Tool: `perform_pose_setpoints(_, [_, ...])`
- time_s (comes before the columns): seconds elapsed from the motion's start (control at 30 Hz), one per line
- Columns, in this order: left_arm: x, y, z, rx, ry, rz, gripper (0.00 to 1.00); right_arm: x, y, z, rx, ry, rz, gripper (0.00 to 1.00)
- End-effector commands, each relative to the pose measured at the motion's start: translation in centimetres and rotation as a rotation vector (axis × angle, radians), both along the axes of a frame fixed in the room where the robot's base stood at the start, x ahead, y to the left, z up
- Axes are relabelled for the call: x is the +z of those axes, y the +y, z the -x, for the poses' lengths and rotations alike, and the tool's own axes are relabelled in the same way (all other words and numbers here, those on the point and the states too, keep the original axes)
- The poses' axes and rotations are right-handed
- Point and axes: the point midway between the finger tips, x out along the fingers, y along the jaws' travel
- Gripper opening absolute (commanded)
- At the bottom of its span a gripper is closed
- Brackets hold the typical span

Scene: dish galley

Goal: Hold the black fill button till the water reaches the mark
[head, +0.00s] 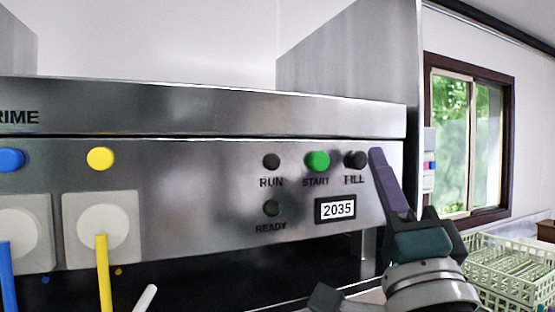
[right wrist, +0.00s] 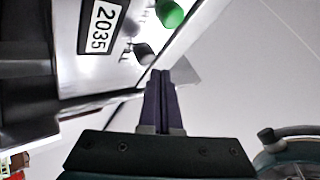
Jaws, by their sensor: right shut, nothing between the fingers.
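The black fill button (head: 355,159) sticks out near the right end of the steel panel (head: 210,190), above the label FILL. It also shows in the right wrist view (right wrist: 144,53). My right gripper (head: 377,152) is shut and empty, its purple fingertips just right of the button in the head view. In the right wrist view the fingertips (right wrist: 160,73) lie close to the button with a small gap in the picture; I cannot see contact. No water or level mark can be made out. My left gripper is not in view.
The green START button (head: 318,161) sits just left of the fill button. Dark RUN (head: 271,161) and READY (head: 271,208) lamps and a 2035 plate (head: 336,209) are nearby. A pale rack (head: 510,270) stands at lower right. A round rimmed thing (right wrist: 290,131) shows in the right wrist view.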

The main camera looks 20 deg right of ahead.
Motion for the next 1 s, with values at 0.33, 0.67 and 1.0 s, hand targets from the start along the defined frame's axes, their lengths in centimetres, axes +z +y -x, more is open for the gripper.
perform_pose_setpoints(0.33, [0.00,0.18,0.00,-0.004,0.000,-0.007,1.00,0.00,0.00,0.00,0.000,0.000,0.000,0.00])
perform_pose_setpoints(0.67, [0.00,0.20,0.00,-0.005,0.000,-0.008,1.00,0.00,0.00,0.00,0.000,0.000,0.000,0.00])
perform_pose_setpoints(1.0, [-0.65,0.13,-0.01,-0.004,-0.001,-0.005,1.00,-0.09,0.07,-0.84,0.000,0.000,0.000,0.00])
